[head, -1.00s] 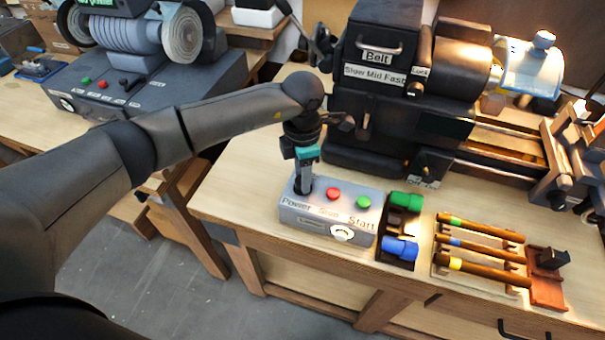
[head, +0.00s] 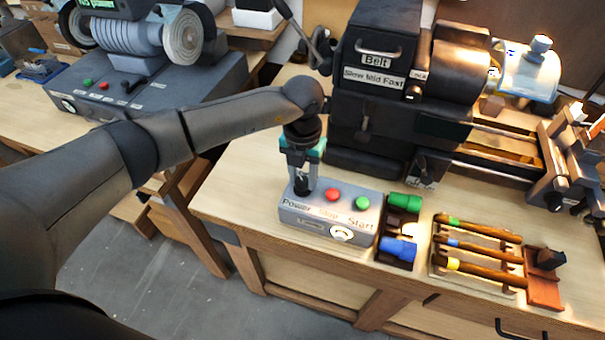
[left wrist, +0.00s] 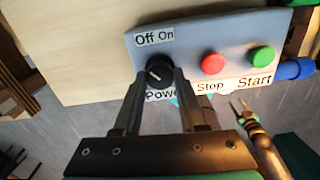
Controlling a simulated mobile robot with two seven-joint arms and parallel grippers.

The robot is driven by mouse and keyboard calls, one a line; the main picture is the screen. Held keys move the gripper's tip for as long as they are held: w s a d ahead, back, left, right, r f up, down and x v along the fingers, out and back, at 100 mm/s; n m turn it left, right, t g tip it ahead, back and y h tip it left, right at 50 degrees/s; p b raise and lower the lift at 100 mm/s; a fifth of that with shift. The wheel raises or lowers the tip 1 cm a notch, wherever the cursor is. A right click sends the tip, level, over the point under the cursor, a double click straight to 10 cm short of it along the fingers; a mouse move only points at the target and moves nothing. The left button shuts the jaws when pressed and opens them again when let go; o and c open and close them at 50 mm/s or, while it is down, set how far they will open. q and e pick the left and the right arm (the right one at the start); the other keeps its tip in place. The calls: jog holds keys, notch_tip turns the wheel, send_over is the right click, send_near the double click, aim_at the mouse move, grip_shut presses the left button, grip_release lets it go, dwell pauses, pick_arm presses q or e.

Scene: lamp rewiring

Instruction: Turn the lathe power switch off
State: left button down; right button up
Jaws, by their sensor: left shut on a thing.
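A grey control box (head: 345,228) sits on the wooden bench in front of the lathe (head: 385,95). The box has a black power knob at its left end, a red stop button (head: 332,194) and a green start button (head: 362,204). In the left wrist view the power knob (left wrist: 158,71) is between the fingertips of my left gripper (left wrist: 160,75), below the "Off On" label (left wrist: 154,37). My left gripper (head: 302,188) points down and is shut on the knob. I cannot tell which setting the knob marks.
Green (head: 405,202) and blue (head: 398,248) cylindrical parts lie in a dark tray right of the box. Several wooden-handled tools (head: 480,258) lie on a rack farther right. Another machine (head: 140,85) stands on the left bench. Bare bench top lies left of the box.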

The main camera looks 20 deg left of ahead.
aim_at(302, 181)
pick_arm(q)
jog(key=shift+n, duration=0.5)
jog(key=shift+c, duration=2.3)
grip_release()
notch_tip(302, 181, up, 15)
jog(key=shift+r, duration=0.2)
